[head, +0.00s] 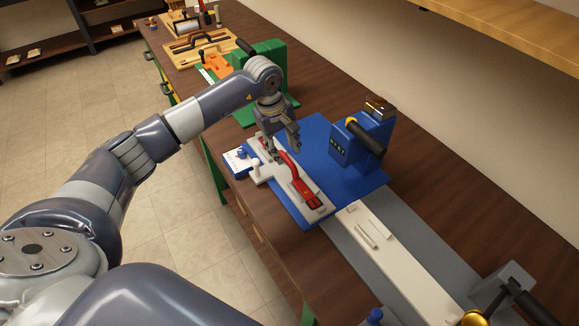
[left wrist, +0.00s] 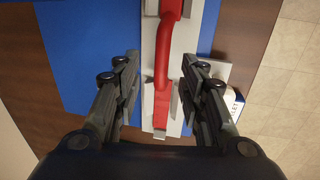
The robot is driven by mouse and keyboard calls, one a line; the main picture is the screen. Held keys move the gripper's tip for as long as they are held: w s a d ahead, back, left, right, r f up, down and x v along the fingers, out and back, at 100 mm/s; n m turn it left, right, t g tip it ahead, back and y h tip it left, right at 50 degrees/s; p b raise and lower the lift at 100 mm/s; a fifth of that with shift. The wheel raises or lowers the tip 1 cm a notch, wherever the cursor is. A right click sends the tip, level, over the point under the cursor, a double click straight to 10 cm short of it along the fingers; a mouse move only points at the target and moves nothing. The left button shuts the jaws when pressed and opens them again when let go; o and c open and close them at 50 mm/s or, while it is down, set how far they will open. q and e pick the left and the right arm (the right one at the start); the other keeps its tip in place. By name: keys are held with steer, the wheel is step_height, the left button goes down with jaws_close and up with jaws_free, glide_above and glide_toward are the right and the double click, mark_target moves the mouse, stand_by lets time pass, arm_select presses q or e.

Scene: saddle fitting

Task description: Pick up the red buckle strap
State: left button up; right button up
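The red buckle strap (head: 299,181) lies lengthwise on a light grey holder plate (head: 317,209) on the blue board. In the left wrist view the strap (left wrist: 164,60) runs down the middle of the pale plate (left wrist: 149,50). My left gripper (head: 285,155) is over the far end of the strap. In the left wrist view my left gripper (left wrist: 158,82) is open, with one finger on each side of the strap and gaps between. Whether the fingertips reach down to the plate's level I cannot tell. My right gripper is not in view.
A blue device with a black-handled lever (head: 365,140) stands on the blue board (head: 345,185), right of the strap. A small white and blue box (head: 241,160) sits left. A green device (head: 268,65) stands behind. A white rail (head: 385,245) lies in front.

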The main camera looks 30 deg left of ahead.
mark_target(286, 157)
arm_select(q)
steer(key=f+p, duration=0.1)
steer(key=f, duration=0.2)
steer(key=f+p, duration=0.1)
steer(key=shift+w+d+f+p, duration=0.2)
steer(key=shift+d+p, duration=0.1)
steer(key=shift+w+f, duration=0.15)
steer(key=shift+f, duration=0.35)
jaws_close()
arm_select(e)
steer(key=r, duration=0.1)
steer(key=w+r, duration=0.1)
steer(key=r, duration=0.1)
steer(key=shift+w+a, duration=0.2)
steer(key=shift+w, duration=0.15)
